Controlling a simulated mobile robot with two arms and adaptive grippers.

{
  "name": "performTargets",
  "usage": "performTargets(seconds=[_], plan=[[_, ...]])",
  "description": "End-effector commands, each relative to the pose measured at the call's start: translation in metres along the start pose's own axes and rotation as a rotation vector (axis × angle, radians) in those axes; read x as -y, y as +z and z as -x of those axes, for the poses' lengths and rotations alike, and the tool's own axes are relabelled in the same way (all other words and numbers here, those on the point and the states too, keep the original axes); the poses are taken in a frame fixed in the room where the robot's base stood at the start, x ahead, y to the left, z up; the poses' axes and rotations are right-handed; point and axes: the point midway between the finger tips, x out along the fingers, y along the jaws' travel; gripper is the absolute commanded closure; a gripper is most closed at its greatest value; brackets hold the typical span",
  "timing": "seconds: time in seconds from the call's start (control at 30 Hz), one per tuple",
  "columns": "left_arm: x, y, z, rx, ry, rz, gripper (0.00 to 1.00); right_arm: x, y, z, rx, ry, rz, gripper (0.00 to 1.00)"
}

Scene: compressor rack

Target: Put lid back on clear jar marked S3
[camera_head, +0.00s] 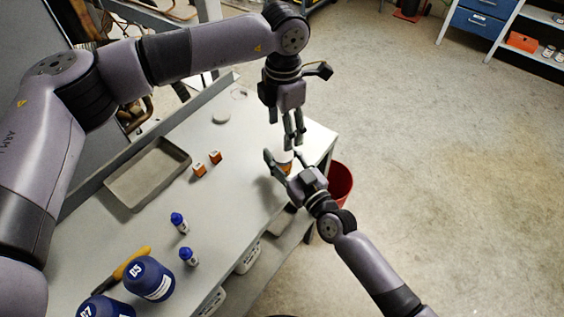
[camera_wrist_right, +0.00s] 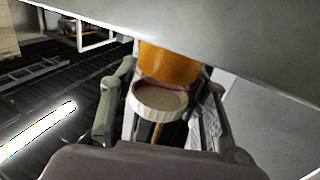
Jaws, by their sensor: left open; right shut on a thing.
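My right gripper (camera_head: 283,160) is shut on an orange-bodied container (camera_head: 285,168) with a white top, near the right edge of the table. In the right wrist view the container's amber-orange body (camera_wrist_right: 168,64) and ribbed white round top (camera_wrist_right: 157,101) show between the fingers. No S3 mark is readable, and I cannot tell whether this is the clear jar. My left gripper (camera_head: 294,142) is open, pointing down just above and behind the container, apart from its top. A flat white disc (camera_head: 221,117), possibly a lid, lies on the table farther back.
The grey table (camera_head: 225,205) holds a shallow tray (camera_head: 118,187), two small orange-and-white items (camera_head: 207,163), two blue-capped vials (camera_head: 183,240), large blue bottles (camera_head: 148,279) and a yellow-handled tool (camera_head: 131,262). A red bin (camera_head: 341,184) stands beside the table. The table's middle is clear.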

Motion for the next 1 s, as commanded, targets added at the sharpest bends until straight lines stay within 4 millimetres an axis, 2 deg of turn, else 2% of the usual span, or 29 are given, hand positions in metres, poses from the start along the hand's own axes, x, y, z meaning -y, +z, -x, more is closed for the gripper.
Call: performTargets(seconds=[0.37, 0.47, 0.8, 1.0], plan=[[0.001, 0.000, -0.001, -0.002, -0.002, 0.013, 0.40, 0.000, 0.000, 0.000, -0.001, 0.000, 0.000, 1.00], [0.000, -0.001, -0.010, -0.002, -0.002, 0.013, 0.40, 0.000, 0.000, 0.000, -0.001, 0.000, 0.000, 1.00], [0.001, -0.001, -0.061, -0.003, -0.004, 0.013, 0.40, 0.000, 0.000, 0.000, -0.001, 0.000, 0.000, 1.00], [0.001, -0.001, -0.077, -0.002, -0.002, 0.013, 0.40, 0.000, 0.000, 0.000, -0.001, 0.000, 0.000, 1.00]])
